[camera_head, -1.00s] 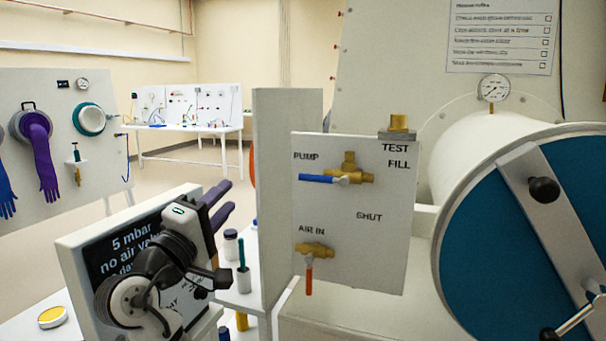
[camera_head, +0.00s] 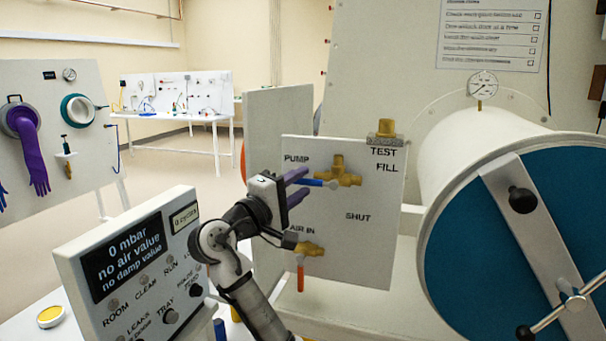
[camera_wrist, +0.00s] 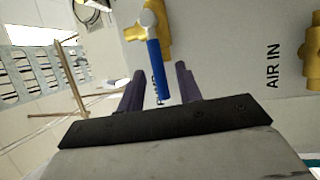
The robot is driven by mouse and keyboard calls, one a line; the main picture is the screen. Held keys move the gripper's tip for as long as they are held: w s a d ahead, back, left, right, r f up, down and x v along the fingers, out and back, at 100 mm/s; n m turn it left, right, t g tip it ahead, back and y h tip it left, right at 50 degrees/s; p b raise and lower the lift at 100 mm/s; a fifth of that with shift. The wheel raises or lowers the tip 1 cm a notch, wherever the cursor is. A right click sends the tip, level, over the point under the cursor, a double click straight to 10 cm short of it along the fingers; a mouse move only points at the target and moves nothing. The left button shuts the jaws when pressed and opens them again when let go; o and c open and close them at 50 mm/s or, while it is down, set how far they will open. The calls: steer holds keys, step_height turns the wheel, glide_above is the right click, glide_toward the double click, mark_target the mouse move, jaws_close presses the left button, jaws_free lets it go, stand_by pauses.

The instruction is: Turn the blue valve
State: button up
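The blue valve is a brass body (camera_head: 340,172) with a blue lever handle (camera_head: 318,183), by the PUMP label on the white panel (camera_head: 376,245). The handle points left, level, in the head view. In the wrist view the blue handle (camera_wrist: 157,70) reaches down between the two purple fingers of my gripper (camera_wrist: 160,82). The fingers are apart, with a gap on each side of the handle. In the head view my gripper (camera_head: 305,186) is at the handle's left end, and its fingers partly hide that end.
An orange-handled AIR IN valve (camera_head: 300,275) sits below on the same panel. A display box (camera_head: 130,265) reading 0 mbar stands at the left. A large blue round door (camera_head: 520,240) is at the right. A grey upright board (camera_head: 275,120) stands behind my gripper.

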steer(key=shift+x, duration=0.85)
steer(key=shift+c, duration=0.3)
jaws_close()
